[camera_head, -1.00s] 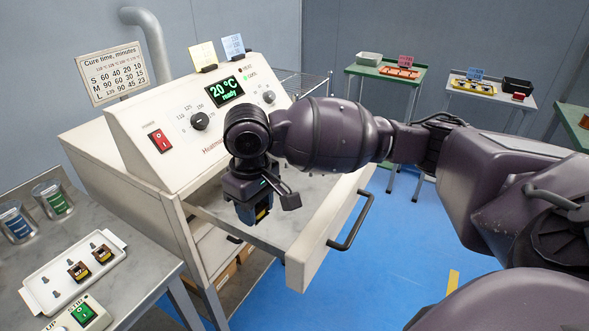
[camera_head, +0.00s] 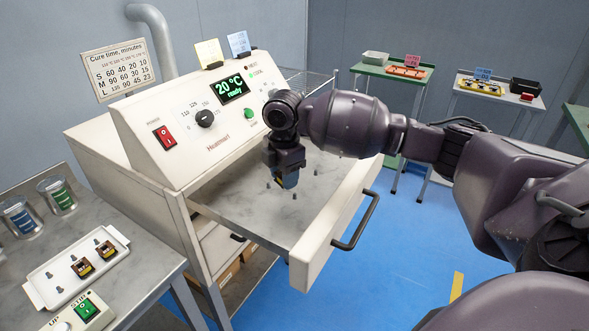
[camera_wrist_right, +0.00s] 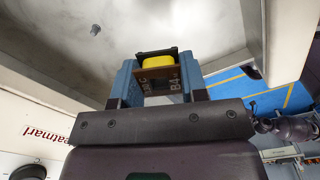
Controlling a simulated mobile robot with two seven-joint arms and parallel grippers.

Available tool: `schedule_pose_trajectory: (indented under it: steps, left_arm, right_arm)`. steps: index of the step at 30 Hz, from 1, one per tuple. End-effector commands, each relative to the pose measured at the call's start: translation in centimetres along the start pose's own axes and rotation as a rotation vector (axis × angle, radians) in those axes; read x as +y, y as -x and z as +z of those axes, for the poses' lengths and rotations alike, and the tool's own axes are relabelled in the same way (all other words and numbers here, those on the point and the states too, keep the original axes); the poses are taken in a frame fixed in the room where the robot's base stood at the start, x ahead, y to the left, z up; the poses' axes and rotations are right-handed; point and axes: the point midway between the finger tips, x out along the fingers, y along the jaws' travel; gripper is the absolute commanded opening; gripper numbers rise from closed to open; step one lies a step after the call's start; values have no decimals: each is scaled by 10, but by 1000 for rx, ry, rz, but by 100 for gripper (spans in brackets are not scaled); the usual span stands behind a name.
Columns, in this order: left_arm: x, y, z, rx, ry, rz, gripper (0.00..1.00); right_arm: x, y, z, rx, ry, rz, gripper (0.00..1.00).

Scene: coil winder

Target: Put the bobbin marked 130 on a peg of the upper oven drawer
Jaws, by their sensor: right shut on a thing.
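My right gripper (camera_head: 287,182) is shut on a bobbin and holds it above the open upper oven drawer (camera_head: 235,213). In the right wrist view the bobbin (camera_wrist_right: 158,63) shows a yellow winding and a brown end plate between the blue fingers of the gripper (camera_wrist_right: 158,80). Short pegs stand on the drawer floor, one (camera_head: 294,197) just below the gripper and one (camera_wrist_right: 95,30) in the wrist view. I cannot tell whether the bobbin touches a peg. My left gripper is out of view.
The oven panel (camera_head: 205,120) rises behind the drawer. The drawer front with its handle (camera_head: 358,222) is on the right. On the left bench, a white tray (camera_head: 60,282) holds two bobbins beside two cups (camera_head: 57,193). Two tables with trays (camera_head: 480,88) stand far back.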

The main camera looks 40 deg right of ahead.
Motion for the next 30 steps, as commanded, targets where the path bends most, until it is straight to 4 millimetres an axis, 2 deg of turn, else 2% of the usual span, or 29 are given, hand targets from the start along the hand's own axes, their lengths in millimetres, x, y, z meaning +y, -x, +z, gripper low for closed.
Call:
schedule_pose_trajectory:
  steps: [6,12,20,30]
  left_arm:
    - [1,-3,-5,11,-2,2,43]
    - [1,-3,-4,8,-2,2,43]
    - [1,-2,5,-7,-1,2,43]
    - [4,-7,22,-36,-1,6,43]
  right_arm:
    - [11,-8,27,-4,239,-2,17]
    - [16,-12,40,-5,370,-2,17]
    - [17,-18,43,-5,405,-4,17]
    - [17,-46,43,-4,402,-9,17]
